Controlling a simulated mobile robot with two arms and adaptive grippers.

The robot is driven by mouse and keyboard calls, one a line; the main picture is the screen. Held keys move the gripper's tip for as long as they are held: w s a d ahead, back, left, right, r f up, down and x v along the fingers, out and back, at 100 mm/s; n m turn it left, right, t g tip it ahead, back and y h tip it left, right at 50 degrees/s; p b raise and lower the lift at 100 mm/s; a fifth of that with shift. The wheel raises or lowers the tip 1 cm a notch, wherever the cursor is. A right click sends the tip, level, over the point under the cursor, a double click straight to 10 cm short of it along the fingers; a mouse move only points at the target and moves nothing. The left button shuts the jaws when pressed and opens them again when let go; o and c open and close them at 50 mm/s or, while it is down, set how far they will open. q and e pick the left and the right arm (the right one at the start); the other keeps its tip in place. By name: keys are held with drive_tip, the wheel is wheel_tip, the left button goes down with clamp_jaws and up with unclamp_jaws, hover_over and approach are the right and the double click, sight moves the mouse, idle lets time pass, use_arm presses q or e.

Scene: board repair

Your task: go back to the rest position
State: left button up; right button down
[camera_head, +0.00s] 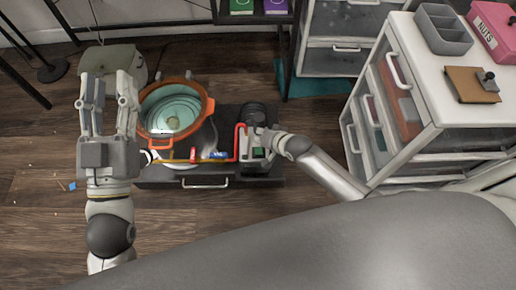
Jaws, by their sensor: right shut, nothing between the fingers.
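My left gripper (109,85) is on the left, with its fingers pointing up the picture. The two fingers stand apart with a gap between them, and I see nothing held there. It is left of the orange-rimmed round vessel (211,105). My right arm comes in from the right. Its gripper (254,143) is at the right part of a low dark unit, next to a red bent rod (238,143). Its fingertips are small and partly lost among the dark parts there, and I cannot tell whether they touch anything.
The low dark unit (160,181) has a silver front handle. A white drawer cabinet (425,93) on the right carries a grey divided bin (443,40), a pink NUTS box (492,25) and a brown board (466,91). A rounded beige object (117,57) lies behind my left gripper. Wooden floor is open at lower left.

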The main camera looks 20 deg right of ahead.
use_arm(q)
drive_tip(key=shift+w+f+g+y, duration=0.25)
drive_tip(key=shift+f+g+y, duration=0.05)
drive_tip(key=shift+f, duration=0.35)
use_arm(e)
drive_tip(key=shift+r, duration=0.1)
